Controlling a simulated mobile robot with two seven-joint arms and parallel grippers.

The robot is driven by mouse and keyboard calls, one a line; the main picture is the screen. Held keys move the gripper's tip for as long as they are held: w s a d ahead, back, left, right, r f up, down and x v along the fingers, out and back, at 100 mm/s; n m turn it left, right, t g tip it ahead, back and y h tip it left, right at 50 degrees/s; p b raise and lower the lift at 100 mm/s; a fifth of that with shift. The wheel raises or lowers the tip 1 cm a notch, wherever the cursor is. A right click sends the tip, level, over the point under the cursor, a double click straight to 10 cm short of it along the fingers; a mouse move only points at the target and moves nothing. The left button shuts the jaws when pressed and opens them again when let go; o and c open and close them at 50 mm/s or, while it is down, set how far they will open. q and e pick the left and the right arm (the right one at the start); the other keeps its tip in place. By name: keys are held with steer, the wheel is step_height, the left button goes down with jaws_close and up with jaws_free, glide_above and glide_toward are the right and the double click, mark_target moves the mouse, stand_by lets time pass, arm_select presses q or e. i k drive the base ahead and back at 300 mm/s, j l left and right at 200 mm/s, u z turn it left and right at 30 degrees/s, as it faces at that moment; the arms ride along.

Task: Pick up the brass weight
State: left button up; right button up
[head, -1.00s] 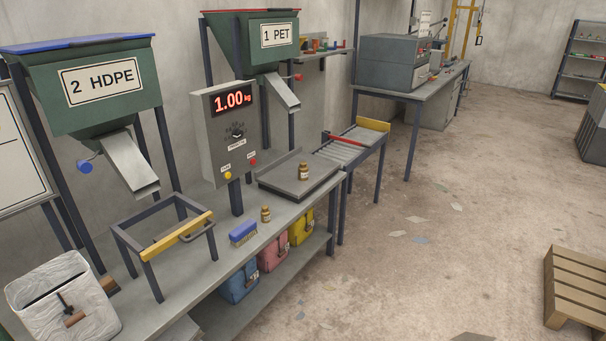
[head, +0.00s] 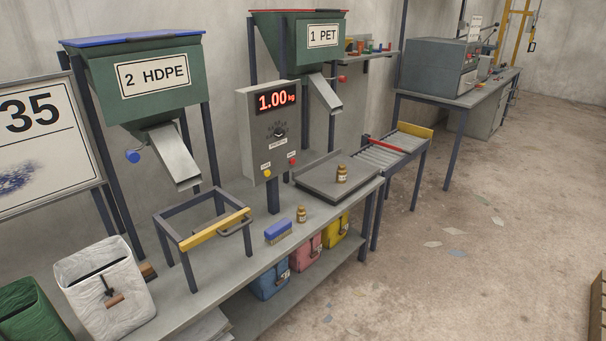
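One small brass weight (head: 341,174) stands upright on the grey scale platform (head: 318,186). A second, similar brass weight (head: 301,214) stands on the bench top, in front of the platform and beside a blue brush. The scale's display (head: 276,100) reads 1.00 kg in red. Neither of my grippers shows in the head view.
A blue brush (head: 278,231) and a frame with a yellow bar (head: 215,229) stand on the bench (head: 233,268). Chutes from the 2 HDPE hopper (head: 155,78) and 1 PET hopper (head: 323,37) hang above. A roller conveyor (head: 385,155) adjoins the platform.

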mark_target(342, 173)
steer(key=i+l+u, duration=0.25)
steer(key=u, duration=0.15)
steer(key=i+l+u, duration=0.25)
steer(key=u, duration=0.15)
steer(key=i+l+u, duration=0.1)
steer(key=l, duration=0.2)
steer(key=i+l+u, duration=0.25)
steer(key=l, duration=0.4)
steer(key=i+l, duration=0.15)
steer(key=l, duration=0.2)
steer(key=i+l+u, duration=0.1)
steer(key=l, duration=0.25)
steer(key=i+l, duration=0.15)
steer(key=l, duration=0.2)
steer(key=i+l, duration=0.1)
steer(key=l, duration=0.25)
steer(key=i+l+u, duration=0.1)
steer(key=l, duration=0.3)
